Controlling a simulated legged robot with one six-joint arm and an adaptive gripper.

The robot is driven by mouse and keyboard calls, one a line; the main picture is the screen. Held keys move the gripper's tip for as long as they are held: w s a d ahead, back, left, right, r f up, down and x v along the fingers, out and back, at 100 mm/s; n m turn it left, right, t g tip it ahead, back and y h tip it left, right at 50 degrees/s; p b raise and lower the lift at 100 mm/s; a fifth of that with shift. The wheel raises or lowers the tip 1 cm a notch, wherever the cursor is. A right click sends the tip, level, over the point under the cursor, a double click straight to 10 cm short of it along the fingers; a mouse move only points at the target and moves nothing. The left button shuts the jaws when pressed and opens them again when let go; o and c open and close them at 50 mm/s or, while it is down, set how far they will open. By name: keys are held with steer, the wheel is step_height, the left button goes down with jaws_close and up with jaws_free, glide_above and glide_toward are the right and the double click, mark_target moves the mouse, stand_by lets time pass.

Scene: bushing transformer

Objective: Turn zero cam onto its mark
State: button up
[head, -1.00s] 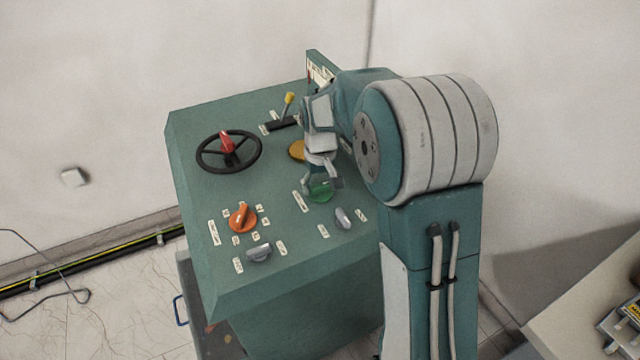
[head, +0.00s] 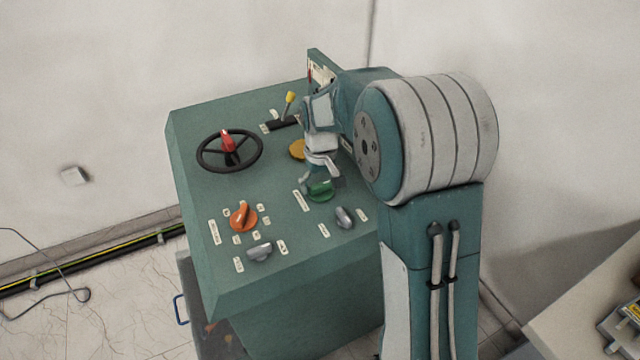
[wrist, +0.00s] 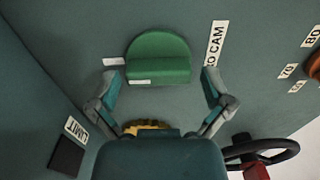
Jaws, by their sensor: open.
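The zero cam is a green round knob with a raised straight grip bar across it, seen in the wrist view (wrist: 158,62) and the head view (head: 320,190). A label ending in "O CAM" (wrist: 215,43) is beside it. One small pale plate (wrist: 113,61) sits left of the knob, and another (wrist: 140,82) lies along the bar's near edge. I cannot tell which one is the mark. My gripper (wrist: 161,88) is open and empty, its fingers spread wider than the knob and short of the bar. In the head view, my gripper (head: 321,172) is just above the knob.
The sloped green panel also holds a black handwheel (head: 229,151), an orange selector (head: 243,217), grey knobs (head: 260,252) (head: 344,217), a yellow-tipped lever (head: 289,99) and a yellow disc (head: 297,149) near my wrist. The disc and lever are close to my gripper.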

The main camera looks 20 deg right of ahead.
mark_target(321, 186)
steer(key=shift+r, duration=0.1)
step_height(321, 186, up, 12)
stand_by(0.4)
stand_by(0.3)
steer(key=s+r+m+t, duration=0.1)
steer(key=s+r+t, duration=0.3)
steer(key=s, duration=0.9)
steer(key=s+f+m+t, duration=0.1)
steer(key=s, duration=1.2)
steer(key=shift+f+t, duration=0.3)
steer(key=shift+f, duration=0.1)
stand_by(0.7)
